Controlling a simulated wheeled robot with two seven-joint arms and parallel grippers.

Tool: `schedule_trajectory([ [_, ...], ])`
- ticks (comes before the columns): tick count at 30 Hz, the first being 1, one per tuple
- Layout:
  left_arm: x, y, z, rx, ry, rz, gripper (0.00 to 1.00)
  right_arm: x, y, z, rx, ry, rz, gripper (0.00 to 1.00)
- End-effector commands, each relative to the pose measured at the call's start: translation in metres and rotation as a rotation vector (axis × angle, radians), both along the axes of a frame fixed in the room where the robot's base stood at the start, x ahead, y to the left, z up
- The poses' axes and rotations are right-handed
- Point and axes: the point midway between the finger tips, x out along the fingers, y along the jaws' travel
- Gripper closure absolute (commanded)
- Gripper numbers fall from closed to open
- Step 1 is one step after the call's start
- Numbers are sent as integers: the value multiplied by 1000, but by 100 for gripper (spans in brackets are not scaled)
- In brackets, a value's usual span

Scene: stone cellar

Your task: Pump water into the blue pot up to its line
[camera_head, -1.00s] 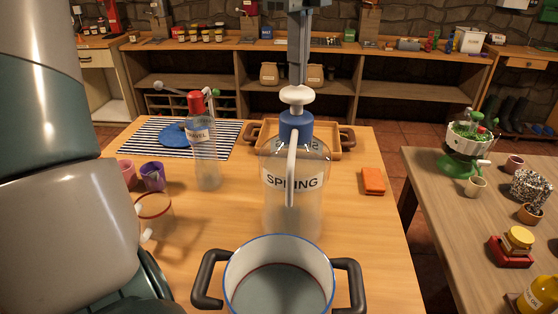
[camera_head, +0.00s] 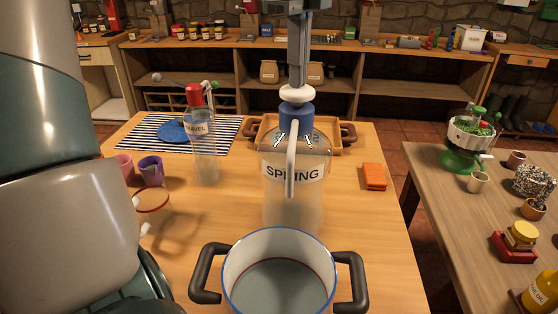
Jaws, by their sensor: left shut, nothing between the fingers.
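The blue-rimmed pot (camera_head: 235,262) stands at the table's near edge, with two black handles. Grey-blue water (camera_head: 280,290) lies in it, and a dark red line rings the inner wall at about the water's edge. I cannot tell whether they meet exactly. The clear SPRING bottle (camera_head: 295,215) stands upright behind the pot. Its blue collar (camera_head: 296,117) carries a white pump knob (camera_head: 297,95) and a white spout (camera_head: 291,165) that points down towards the pot. No stream shows. My left gripper (camera_head: 297,82) is shut and empty, pointing down onto the knob. My right gripper is out of view.
A clear red-capped bottle labelled TRAVEL (camera_head: 205,160) stands left of the SPRING bottle. A wooden tray (camera_head: 255,135) lies behind. An orange block (camera_head: 374,177) lies right, with bare table around it.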

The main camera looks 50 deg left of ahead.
Motion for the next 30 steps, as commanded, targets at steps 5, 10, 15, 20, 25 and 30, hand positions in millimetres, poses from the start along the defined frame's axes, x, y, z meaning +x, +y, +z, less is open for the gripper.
schedule_trajectory([
  [5, -1, 0, -7, -1, 4, 0, 100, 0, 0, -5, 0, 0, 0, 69],
  [10, -1, 0, -11, -1, 4, 0, 100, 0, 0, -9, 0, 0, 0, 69],
  [15, -1, 0, -9, -1, 5, 0, 100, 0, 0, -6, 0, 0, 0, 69],
  [20, -1, 0, -2, -1, 4, 0, 100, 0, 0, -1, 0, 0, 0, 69],
  [25, -1, 0, 8, -1, 5, 0, 100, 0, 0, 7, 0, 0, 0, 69],
  [30, -1, 0, 18, -1, 4, -1, 100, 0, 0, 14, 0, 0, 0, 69],
])
